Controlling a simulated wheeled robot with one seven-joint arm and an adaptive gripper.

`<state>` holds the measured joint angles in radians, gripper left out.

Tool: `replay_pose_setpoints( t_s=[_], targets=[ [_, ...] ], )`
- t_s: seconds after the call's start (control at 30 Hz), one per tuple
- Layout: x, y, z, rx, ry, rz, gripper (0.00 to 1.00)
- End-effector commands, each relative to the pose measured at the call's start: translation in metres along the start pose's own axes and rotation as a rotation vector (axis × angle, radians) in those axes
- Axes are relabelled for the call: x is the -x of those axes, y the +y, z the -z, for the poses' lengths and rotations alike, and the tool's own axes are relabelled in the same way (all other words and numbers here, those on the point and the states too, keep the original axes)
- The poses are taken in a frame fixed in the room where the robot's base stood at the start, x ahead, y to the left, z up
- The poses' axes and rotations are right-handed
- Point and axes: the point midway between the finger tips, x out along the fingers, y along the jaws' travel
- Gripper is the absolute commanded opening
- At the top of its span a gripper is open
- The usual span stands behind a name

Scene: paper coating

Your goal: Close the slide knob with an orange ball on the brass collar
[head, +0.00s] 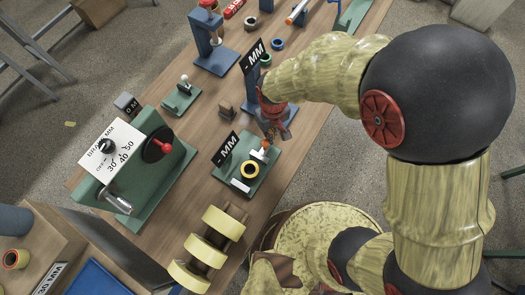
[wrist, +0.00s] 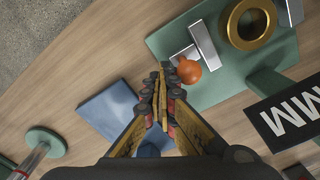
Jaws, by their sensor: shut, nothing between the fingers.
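The brass collar (wrist: 232,28) is a gold ring on a green plate (wrist: 212,84), under a black "MM" sign (wrist: 290,115), in the wrist view. Metal slide parts (wrist: 203,43) lie beside the collar, and the orange ball (wrist: 189,71) sits at their near end. My gripper (wrist: 164,72) is shut and empty, its fingertips just left of the ball; I cannot tell if they touch it. In the head view the collar (head: 250,170) stands on the green plate (head: 264,180), with my gripper (head: 270,137) just above and beyond it, partly hiding the ball.
A blue-grey plate (wrist: 107,112) lies to the left in the wrist view.

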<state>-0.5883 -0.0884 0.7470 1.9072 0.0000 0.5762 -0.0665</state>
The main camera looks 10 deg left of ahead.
Motion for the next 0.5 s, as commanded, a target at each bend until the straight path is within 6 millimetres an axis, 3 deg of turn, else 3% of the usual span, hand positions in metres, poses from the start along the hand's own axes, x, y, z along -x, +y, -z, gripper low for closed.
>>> replay_pose_setpoints(
  t_s=[0.5],
  targets=[
    [0.001, -0.012, -0.006, 0.002, 0.001, 0.0, 0.0]
  ],
)
